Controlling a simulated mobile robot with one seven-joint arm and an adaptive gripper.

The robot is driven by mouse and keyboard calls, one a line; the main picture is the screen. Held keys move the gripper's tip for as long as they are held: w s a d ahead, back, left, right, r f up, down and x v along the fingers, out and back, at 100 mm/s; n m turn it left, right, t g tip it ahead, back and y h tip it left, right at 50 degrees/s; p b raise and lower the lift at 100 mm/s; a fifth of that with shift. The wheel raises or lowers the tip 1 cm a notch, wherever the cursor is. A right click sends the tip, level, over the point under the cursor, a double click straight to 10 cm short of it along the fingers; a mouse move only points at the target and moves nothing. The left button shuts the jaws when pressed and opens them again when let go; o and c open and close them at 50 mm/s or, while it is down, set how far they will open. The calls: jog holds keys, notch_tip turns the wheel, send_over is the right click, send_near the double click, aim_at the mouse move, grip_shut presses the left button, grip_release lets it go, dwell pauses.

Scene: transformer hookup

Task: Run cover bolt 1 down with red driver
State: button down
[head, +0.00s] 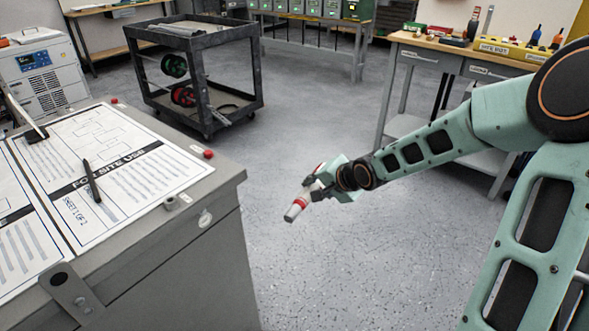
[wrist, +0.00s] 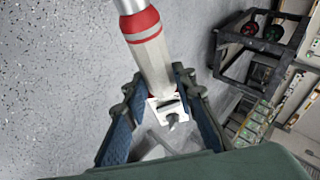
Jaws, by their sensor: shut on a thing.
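My gripper (head: 318,189) is shut on the red driver (head: 297,209), a white tool with a red band. It holds the driver in mid-air over the floor, right of the grey cabinet (head: 218,201), with the driver's wide end tilted down and left. In the wrist view the driver (wrist: 152,58) runs between the fingers of my gripper (wrist: 160,100), its red-banded end at the top and a small metal tip below. Red round heads (head: 208,154) stand on the cabinet top's edge. I cannot tell which, if any, is cover bolt 1.
Printed sheets (head: 140,185) and a black pen (head: 91,180) lie on the cabinet top. A metal bracket (head: 75,293) stands at its front edge. A dark cart (head: 190,112) with cable reels stands behind, and a workbench (head: 465,62) at right. Open floor lies between.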

jog(key=w+a+r+m+t+y+p, duration=0.1)
jog(key=w+a+r+m+t, duration=0.1)
jog(key=a, duration=0.3)
jog(key=shift+w+a+r+m+t+p, duration=0.3)
jog(key=shift+w+r+m+t, duration=0.1)
jog(key=shift+w+r+t, duration=0.25)
jog(key=shift+f, duration=0.1)
jog(key=shift+s+a+b, duration=0.25)
jog(key=shift+s+a, duration=0.55)
jog(key=shift+s, duration=0.25)
jog(key=shift+s+a+b, duration=0.2)
jog(key=shift+s+a, duration=0.6)
jog(key=shift+s, duration=0.25)
